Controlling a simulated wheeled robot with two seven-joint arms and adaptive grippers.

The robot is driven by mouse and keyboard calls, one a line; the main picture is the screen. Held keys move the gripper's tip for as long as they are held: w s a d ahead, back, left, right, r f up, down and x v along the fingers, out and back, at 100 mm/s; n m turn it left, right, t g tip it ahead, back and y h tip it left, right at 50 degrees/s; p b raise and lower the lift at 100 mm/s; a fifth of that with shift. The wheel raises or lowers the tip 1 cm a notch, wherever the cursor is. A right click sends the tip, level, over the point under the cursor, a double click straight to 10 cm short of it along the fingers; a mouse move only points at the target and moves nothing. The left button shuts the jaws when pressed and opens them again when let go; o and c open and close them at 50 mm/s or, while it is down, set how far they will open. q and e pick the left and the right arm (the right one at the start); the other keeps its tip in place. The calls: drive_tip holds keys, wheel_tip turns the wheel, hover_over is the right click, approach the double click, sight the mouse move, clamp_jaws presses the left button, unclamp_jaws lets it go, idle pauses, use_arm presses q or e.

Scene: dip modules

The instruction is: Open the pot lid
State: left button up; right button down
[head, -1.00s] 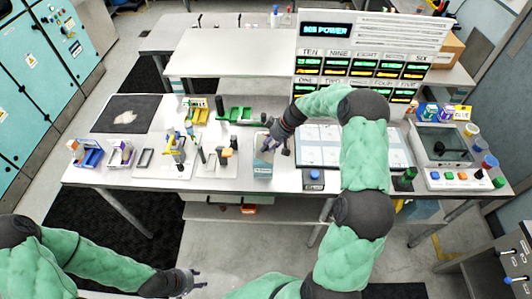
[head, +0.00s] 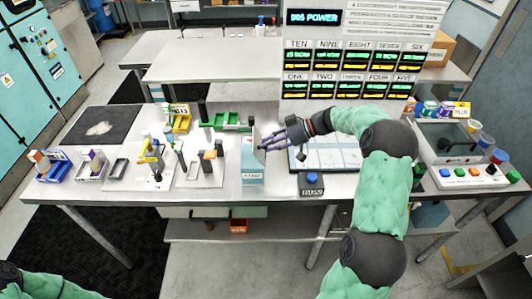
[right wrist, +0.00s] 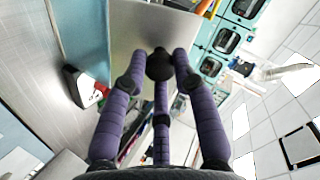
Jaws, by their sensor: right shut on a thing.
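No round cooking pot is seen. A narrow upright container (head: 252,175), pale blue in front with a label low down, stands near the table's front edge. My right gripper (head: 268,145) is beside its upper right side, fingers pointing left. In the right wrist view the purple fingers close around a dark round knob (right wrist: 160,66), in front of a flat grey panel (right wrist: 140,30). The panel looks like a lid or wall of the container, but I cannot tell which. My left gripper is out of view; only part of that arm shows at lower left.
Left of the container stand small fixtures (head: 207,170) and a green holder (head: 226,122). A blue button box (head: 311,184) sits to the right, in front of white panels (head: 340,153). A machine with coloured buttons (head: 455,150) is at the far right. The display board (head: 355,60) rises behind.

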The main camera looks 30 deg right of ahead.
drive_tip(key=shift+s+d+f+t+y+b, duration=0.4)
drive_tip(key=shift+d+t+y+b, duration=0.45)
drive_tip(key=shift+b, duration=1.1)
drive_tip(key=shift+s+d+f+t+y+b, duration=0.4)
drive_tip(key=shift+y+b, duration=0.8)
drive_tip(key=shift+b, duration=0.7)
drive_tip(key=shift+s+d+f+t+y+b, duration=0.25)
drive_tip(key=shift+d+f+t+y+b, duration=0.6)
drive_tip(key=shift+b, duration=1.1)
drive_tip(key=shift+a+r, duration=0.35)
drive_tip(key=c, duration=1)
unclamp_jaws()
drive_tip(key=v, duration=1.2)
drive_tip(key=shift+w+d+f, duration=0.1)
drive_tip(key=shift+w+d, duration=0.05)
